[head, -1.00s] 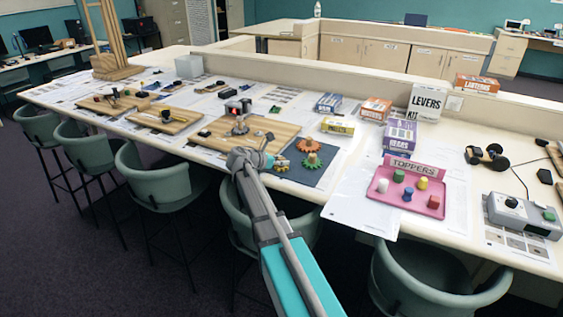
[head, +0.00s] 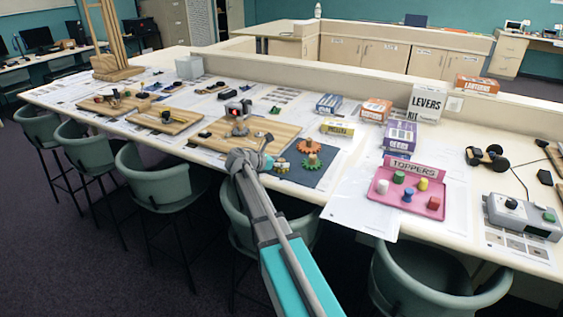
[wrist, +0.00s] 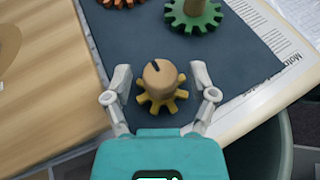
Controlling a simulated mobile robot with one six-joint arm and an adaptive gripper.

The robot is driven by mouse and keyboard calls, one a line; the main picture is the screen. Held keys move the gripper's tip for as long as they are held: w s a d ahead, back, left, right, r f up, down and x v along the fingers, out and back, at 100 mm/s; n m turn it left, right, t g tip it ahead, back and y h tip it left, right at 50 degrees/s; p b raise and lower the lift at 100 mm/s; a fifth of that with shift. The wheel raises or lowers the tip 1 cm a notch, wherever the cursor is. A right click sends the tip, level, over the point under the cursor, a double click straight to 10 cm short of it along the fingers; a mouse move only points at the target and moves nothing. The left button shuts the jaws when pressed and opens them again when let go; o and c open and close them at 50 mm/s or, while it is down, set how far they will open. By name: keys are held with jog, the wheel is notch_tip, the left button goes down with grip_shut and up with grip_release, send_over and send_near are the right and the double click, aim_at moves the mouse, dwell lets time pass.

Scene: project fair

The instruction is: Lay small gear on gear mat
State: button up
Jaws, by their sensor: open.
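The small yellow gear (wrist: 162,101) has a wooden knob with a dark mark on top. It appears to lie on the dark blue-grey gear mat (wrist: 135,42), near the mat's front corner. My gripper (wrist: 160,82) is open, with one finger on each side of the gear and gaps between fingers and gear. In the head view my forearm partly hides the mat (head: 311,179), and a little of the yellow gear (head: 280,195) shows beside it.
A green gear (wrist: 194,15) and an orange gear (head: 282,165) stand farther back on the mat. A wooden board (wrist: 45,75) is left of it. White paper (wrist: 285,65) and the table edge lie to the right. A pink toppers tray (head: 386,207) stands farther right. Chairs line the front.

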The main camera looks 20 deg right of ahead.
jog(key=p+v, duration=0.4)
jog(key=v, duration=0.7)
jog(key=shift+a, duration=0.3)
jog(key=shift+s+r, duration=0.1)
jog(key=s+a+f+m+y, duration=0.1)
jog(key=s+f+m+y, duration=0.1)
jog(key=s+m, duration=0.1)
jog(key=s+a+f+m+g+y, duration=0.1)
jog(key=s+f+m+y, duration=0.1)
jog(key=s+f+m, duration=0.1)
jog(key=s+a+f+m+y, duration=0.1)
jog(key=s+f+m+y, duration=0.1)
jog(key=s, duration=0.5)
jog(key=shift+f+m+g+y, duration=0.35)
jog(key=shift+f+m, duration=0.35)
jog(key=shift+m, duration=0.5)
jog(key=s+a+f+m+g+y, duration=0.1)
jog(key=s+a+f+m+y, duration=0.2)
jog(key=s+a+m+y, duration=0.3)
jog(key=s+a+m, duration=0.1)
jog(key=s+m, duration=0.3)
jog(key=s, duration=0.1)
jog(key=shift+a, duration=0.25)
